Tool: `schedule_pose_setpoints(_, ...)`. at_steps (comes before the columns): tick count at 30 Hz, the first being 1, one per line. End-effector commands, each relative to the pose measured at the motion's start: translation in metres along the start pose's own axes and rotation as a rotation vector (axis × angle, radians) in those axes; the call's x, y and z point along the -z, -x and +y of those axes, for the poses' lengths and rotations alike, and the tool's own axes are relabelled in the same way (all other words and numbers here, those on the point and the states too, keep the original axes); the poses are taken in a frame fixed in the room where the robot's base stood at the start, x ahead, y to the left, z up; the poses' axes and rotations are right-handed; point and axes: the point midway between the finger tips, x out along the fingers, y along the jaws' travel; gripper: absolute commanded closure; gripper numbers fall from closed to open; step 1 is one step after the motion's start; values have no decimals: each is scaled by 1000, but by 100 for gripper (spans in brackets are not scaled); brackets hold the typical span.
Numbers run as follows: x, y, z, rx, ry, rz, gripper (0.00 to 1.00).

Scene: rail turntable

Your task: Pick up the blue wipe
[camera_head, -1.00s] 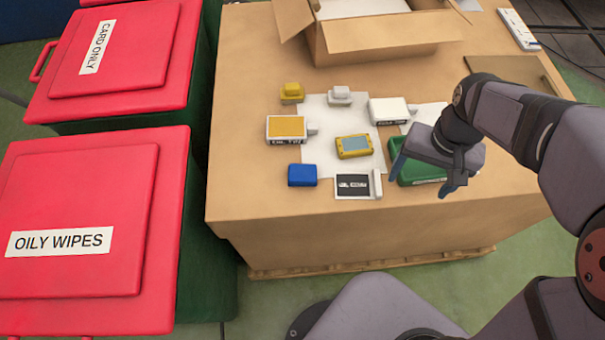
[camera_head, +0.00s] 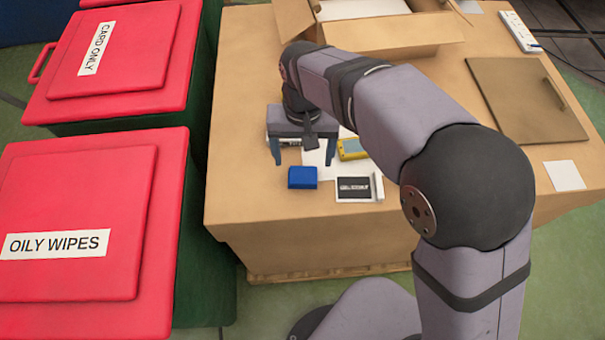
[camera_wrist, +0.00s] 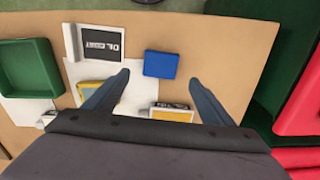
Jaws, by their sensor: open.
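The blue wipe (camera_head: 302,177) is a small folded blue block lying on the brown table near its front edge. It also shows in the wrist view (camera_wrist: 160,64), ahead of the fingertips and roughly between their lines. My gripper (camera_head: 303,154) is open and empty, just behind the wipe as the head view shows it. In the wrist view both blue-grey fingers (camera_wrist: 160,76) are spread apart, and the wipe does not touch them. The arm hides several items behind the gripper.
A dark labelled card (camera_head: 353,188) lies right of the wipe, and a yellow device (camera_head: 352,149) lies behind it. A green tray (camera_wrist: 28,66) shows in the wrist view. Red-lidded bins (camera_head: 75,275) stand left of the table. An open carton (camera_head: 390,35) stands at the back.

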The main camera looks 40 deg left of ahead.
Motion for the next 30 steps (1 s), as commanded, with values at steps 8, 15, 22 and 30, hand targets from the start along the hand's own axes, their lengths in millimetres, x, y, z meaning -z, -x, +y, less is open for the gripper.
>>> schedule_pose_setpoints(8,0,-9,0,-1,0,-2,23)
schedule_pose_setpoints(15,2,-36,-1,-2,0,-4,23)
schedule_pose_setpoints(22,2,-56,-1,0,0,-1,23)
schedule_pose_setpoints(30,3,-57,-1,0,0,0,31)
